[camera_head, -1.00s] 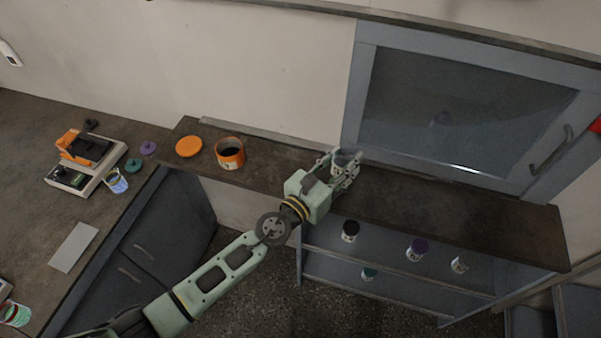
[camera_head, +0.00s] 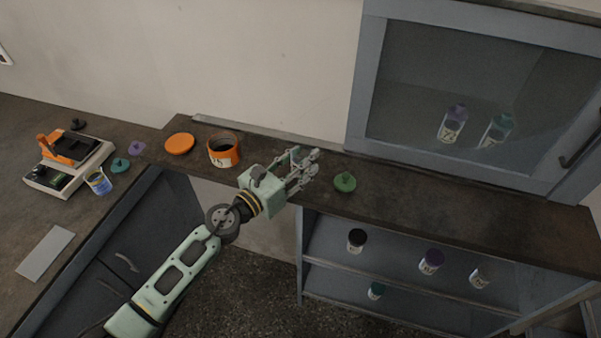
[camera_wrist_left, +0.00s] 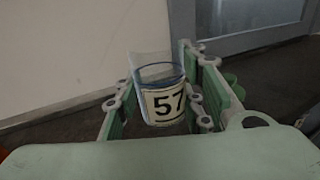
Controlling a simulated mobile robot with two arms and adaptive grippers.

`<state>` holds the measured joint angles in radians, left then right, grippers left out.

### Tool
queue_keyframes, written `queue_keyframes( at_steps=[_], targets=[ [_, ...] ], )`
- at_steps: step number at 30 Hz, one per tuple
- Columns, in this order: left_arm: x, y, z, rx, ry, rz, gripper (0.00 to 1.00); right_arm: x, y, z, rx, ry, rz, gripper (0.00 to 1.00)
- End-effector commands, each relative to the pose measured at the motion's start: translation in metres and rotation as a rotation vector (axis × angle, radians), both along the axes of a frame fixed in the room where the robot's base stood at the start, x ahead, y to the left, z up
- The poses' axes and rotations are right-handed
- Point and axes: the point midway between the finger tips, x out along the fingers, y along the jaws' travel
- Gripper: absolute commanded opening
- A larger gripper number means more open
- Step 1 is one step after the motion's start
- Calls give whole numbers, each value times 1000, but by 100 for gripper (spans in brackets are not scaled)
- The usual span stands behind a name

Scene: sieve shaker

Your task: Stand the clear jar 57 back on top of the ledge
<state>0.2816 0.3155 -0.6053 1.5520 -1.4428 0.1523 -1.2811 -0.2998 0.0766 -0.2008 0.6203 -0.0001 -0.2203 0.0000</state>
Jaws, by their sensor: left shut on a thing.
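The clear jar 57 (camera_wrist_left: 160,90) shows in the left wrist view, a see-through open-topped jar with a white label reading 57. It is tilted slightly in that picture. My left gripper (camera_head: 303,167) is shut on it, with a finger on each side of the jar. In the head view the jar is hard to make out between the fingers. The gripper is over the dark ledge (camera_head: 420,203), between the orange jar and a green lid. I cannot tell whether the jar's base touches the ledge. My right gripper is not in view.
On the ledge stand an orange jar (camera_head: 223,151), an orange lid (camera_head: 179,144) and a green lid (camera_head: 345,182). Bottles stand behind the cabinet glass (camera_head: 440,90) and on the shelves below. A scale (camera_head: 70,165) and a jar (camera_head: 98,183) are at left. The ledge's right part is clear.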

Motion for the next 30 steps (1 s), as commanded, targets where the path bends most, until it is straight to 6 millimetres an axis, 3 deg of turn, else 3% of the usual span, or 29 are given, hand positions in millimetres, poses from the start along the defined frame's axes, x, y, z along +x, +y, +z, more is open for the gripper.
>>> queue_keyframes(
  at_steps=[1,4,17,18,24,30],
  targets=[
    [0,0,-15,-4,3,2,6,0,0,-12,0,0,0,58],
    [0,0,-24,-4,2,2,6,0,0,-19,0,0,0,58],
    [0,0,-29,-1,-1,1,6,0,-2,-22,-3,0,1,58],
    [0,0,-28,0,0,1,38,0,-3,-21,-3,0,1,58],
    [0,0,-28,0,0,1,55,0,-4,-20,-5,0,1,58],
    [0,0,-28,0,0,1,55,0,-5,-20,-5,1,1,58]
  ],
)
